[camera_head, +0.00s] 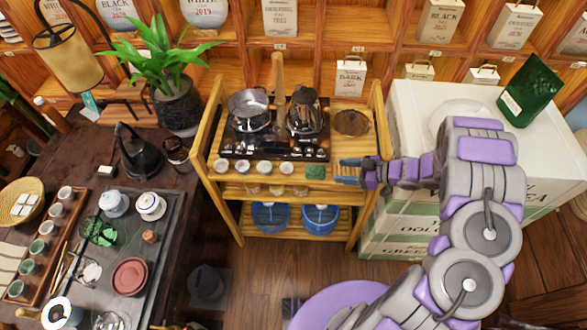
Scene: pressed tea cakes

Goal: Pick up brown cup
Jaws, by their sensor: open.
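A small orange-brown cup (149,237) stands on the dark tea tray (172,262) on the left table. Pale cups (264,167) stand in a row along the front of the wooden cart's top (372,150), and smaller brownish cups (277,190) show on the shelf below. Which cup is the task's brown cup is not certain. My gripper (343,172) is open and empty, with blue fingers pointing left above the cart's right front. It is to the right of a small green block (315,172) and apart from the cups.
The cart top also holds a metal pot (249,110), a dark kettle (305,112) and a round brown lid (351,123). Blue bowls (321,219) sit on its bottom shelf. Stacked pale crates (410,115) stand at the right. A potted plant (178,105) is at the left.

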